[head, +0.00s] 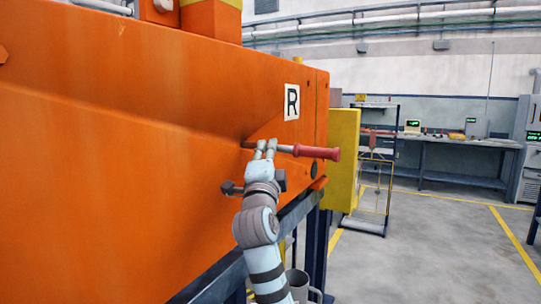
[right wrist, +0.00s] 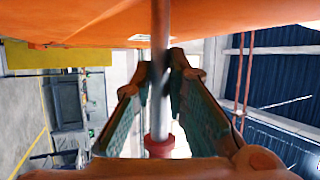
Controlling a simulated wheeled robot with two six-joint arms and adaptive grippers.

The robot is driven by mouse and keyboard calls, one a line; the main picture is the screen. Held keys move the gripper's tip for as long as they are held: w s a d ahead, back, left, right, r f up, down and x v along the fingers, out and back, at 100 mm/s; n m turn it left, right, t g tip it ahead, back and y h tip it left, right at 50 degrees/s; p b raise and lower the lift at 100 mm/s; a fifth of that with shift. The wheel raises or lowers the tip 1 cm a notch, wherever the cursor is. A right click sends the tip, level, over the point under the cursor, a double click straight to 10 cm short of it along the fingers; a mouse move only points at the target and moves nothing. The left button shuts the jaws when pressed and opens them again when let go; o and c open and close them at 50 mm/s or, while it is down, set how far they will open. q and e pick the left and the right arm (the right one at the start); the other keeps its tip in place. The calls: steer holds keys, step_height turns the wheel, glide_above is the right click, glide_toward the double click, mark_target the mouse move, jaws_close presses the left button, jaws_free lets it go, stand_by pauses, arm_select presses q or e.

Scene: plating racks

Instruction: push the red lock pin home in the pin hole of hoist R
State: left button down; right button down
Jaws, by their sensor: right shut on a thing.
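The orange hoist body (head: 130,110) fills the left of the head view and carries a white plate with a black R (head: 292,102). The lock pin has a red handle (head: 320,152) and a grey shaft (head: 285,148). It lies roughly level, with its handle to the right. My right gripper (head: 265,147) is shut on the shaft, left of the handle. In the right wrist view the fingers (right wrist: 160,80) flank the shaft, which runs up towards the orange surface. Its far end is hidden, so I cannot tell how deep it sits. My left gripper is out of view.
A dark round spot (head: 314,169) shows on the orange side below the handle. A yellow panel (head: 343,158) stands just right of the hoist. A wire rack (head: 376,170) and a workbench (head: 455,145) stand behind. The floor (head: 440,250) at right is open.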

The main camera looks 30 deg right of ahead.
steer(key=shift+w+a+b, duration=0.35)
steer(key=shift+w, duration=0.35)
steer(key=shift+w+a+b, duration=0.3)
steer(key=shift+w+b, duration=0.05)
steer(key=shift+w, duration=0.3)
steer(key=shift+w+a+b, duration=0.35)
steer(key=shift+w, duration=0.35)
steer(key=c, duration=1.5)
jaws_free()
steer(key=shift+s, duration=0.1)
glide_toward(252, 148)
steer(key=v, duration=0.3)
steer(key=shift+s+a, duration=0.1)
steer(key=shift+s, duration=0.1)
